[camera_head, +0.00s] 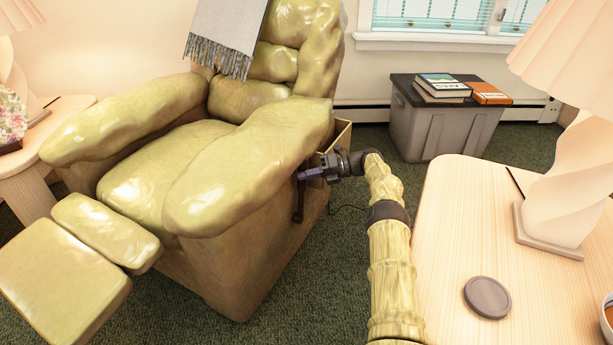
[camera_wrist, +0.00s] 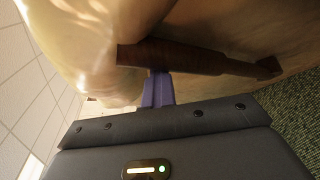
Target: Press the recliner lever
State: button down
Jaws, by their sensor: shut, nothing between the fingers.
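The recliner (camera_head: 150,195) is a shiny olive-yellow armchair with its footrest (camera_head: 60,270) raised. Its lever (camera_head: 298,207) is a dark brown bar on the chair's right side, below the armrest. In the wrist view the lever (camera_wrist: 215,63) runs across the picture, close to the chair's side. My gripper (camera_head: 304,175) is shut and empty, with its purple fingers pointing at the chair's side near the lever's upper end. In the wrist view my gripper's fingertips (camera_wrist: 157,78) overlap the lever's thicker end. I cannot tell for certain whether they touch it.
A pale wooden table (camera_head: 450,250) with a lamp (camera_head: 565,170) and a round grey coaster (camera_head: 487,297) stands close right of my arm. A grey storage bin (camera_head: 440,128) with books is behind. Green carpet (camera_head: 335,270) lies open between chair and table.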

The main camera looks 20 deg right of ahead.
jog(key=shift+w+d+r+t+p, duration=0.4)
jog(key=shift+d+r, duration=0.15)
jog(key=shift+d, duration=0.1)
jog(key=s+a+p, duration=0.3)
jog(key=s+p, duration=0.1)
jog(key=p, duration=0.5)
jog(key=s+d+f+b, duration=0.1)
jog(key=s+d+b, duration=0.1)
jog(key=d+b, duration=0.6)
jog(key=shift+s+d+g, duration=0.2)
jog(key=shift+d+g, duration=0.2)
jog(key=shift+d, duration=0.45)
jog(key=shift+a+f, duration=0.1)
